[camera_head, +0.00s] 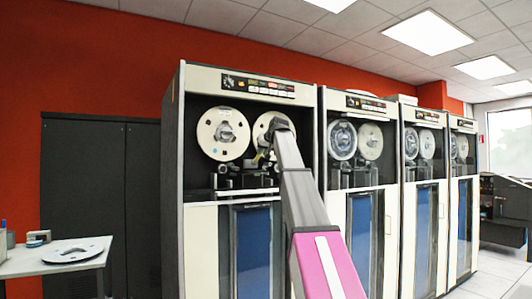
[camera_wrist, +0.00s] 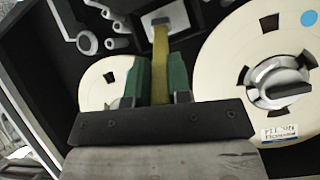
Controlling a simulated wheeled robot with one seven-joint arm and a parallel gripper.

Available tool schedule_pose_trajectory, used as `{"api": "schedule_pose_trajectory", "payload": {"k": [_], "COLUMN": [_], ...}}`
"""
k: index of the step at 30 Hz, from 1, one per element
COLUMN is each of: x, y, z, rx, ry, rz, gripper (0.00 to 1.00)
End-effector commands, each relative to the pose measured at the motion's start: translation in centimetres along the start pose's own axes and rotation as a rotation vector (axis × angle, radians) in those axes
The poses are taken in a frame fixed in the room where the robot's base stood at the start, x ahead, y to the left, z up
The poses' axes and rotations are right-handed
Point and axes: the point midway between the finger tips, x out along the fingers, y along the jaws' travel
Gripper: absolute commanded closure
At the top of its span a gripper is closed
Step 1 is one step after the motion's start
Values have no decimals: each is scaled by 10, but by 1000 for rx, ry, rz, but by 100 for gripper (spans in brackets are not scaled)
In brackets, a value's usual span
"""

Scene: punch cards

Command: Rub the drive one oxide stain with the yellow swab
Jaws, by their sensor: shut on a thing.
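The yellow swab (camera_wrist: 160,62) is held between the two green fingers of my gripper (camera_wrist: 158,82) in the wrist view. It points away from me, its far end at or very near a small grey block (camera_wrist: 160,20) in the dark drive bay; I cannot tell whether they touch. In the head view my gripper (camera_head: 262,160) is small and partly hidden by my arm, in front of the leftmost tape drive (camera_head: 190,150), just below its right reel. I cannot make out the oxide stain in either view.
A cream reel with a silver hub (camera_wrist: 250,110) is close on the right in the wrist view; another reel (camera_wrist: 92,88) is on the left. White rollers (camera_wrist: 87,42) stand at upper left. More tape drives (camera_head: 365,105) line up rightward. A table (camera_head: 60,262) stands at left.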

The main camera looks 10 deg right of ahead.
Motion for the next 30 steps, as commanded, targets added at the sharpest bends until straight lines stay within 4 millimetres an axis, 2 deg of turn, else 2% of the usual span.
{"api": "schedule_pose_trajectory", "payload": {"k": [8, 18, 30], "x": [0, 0, -2], "y": [-9, -31, -32], "z": [2, 8, 9], "rx": [0, 0, 1], "ry": [1, 1, 1], "rz": [-1, -1, 0], "gripper": [100, 100, 100]}}
